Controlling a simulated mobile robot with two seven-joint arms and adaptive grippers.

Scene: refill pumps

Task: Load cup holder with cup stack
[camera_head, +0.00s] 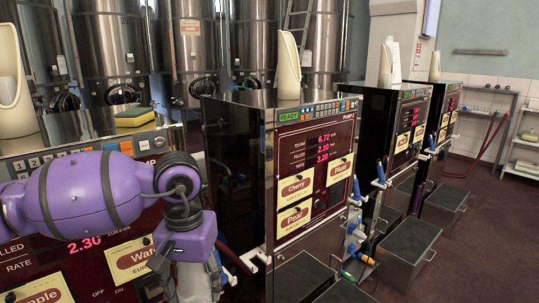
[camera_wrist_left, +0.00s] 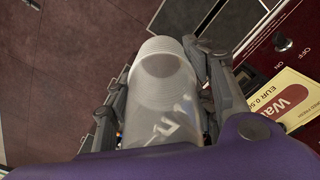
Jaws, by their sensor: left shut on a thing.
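My left gripper (camera_wrist_left: 155,72) is shut on a translucent whitish cup stack (camera_wrist_left: 165,95), with one dark finger on each side of it in the left wrist view. The stack's ribbed rims are at its far end, and pale markings show on its side. In the head view my purple left arm comes in from the left and bends down in front of the nearest machine; only the upper part of the left gripper (camera_head: 160,284) shows at the bottom edge. I cannot make out the cup holder with certainty. My right gripper is not in view.
A dark pump machine (camera_head: 258,150) with Cherry and Pear labels stands beyond the nearest one, with more behind it. A sponge (camera_head: 134,117) lies on the nearest machine. Floor is clear at right.

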